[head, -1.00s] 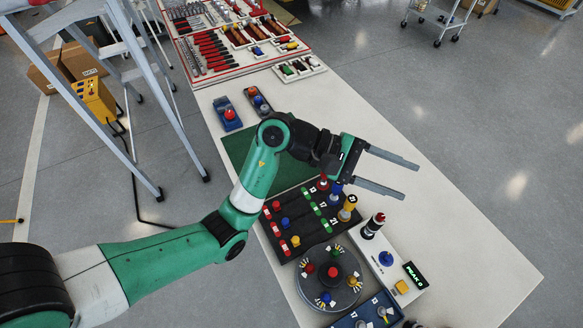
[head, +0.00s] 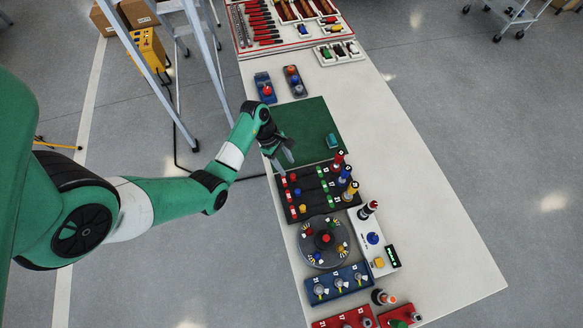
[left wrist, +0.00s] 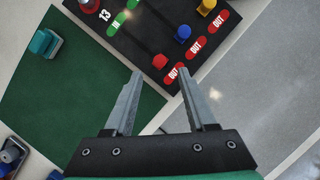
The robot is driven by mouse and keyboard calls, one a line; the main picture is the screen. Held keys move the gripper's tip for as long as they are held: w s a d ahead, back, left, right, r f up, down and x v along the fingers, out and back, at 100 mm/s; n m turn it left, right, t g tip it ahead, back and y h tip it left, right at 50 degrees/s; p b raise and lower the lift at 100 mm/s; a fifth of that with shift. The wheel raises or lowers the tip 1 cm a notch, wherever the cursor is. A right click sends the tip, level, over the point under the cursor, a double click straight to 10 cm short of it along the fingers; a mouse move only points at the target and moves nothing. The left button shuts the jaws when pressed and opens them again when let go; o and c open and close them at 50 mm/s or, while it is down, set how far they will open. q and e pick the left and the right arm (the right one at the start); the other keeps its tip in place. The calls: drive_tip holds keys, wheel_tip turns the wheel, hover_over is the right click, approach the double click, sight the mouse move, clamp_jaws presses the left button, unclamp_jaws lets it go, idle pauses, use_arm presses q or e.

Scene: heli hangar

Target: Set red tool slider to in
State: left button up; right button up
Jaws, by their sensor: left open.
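The red tool slider (head: 293,177) is a small red knob on a black slider board (head: 315,205). It sits at the board's left end in the head view, by a red mark. In the left wrist view the red knob (left wrist: 160,61) is beside a red OUT label; a green IN label (left wrist: 117,24) lies at the far end of its track. My left gripper (head: 287,161) is open and empty at the board's upper left corner. In the left wrist view its fingertips (left wrist: 160,71) straddle the line toward the red knob, which appears just beyond them. My right gripper is not in view.
Blue (head: 297,192) and yellow (head: 302,208) sliders stand beside the red one. Taller coloured knobs (head: 344,178) line the board's right end. A green mat (head: 300,120) holds a teal block (head: 332,140). A round dial (head: 323,241) is below. The table's right side is clear.

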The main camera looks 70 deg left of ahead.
sight(293, 176)
use_arm(q)
drive_tip(key=b+x, duration=0.1)
drive_tip(key=x, duration=0.5)
drive_tip(key=shift+b, duration=0.35)
clamp_jaws()
drive_tip(key=shift+r, duration=0.1)
idle(0.8)
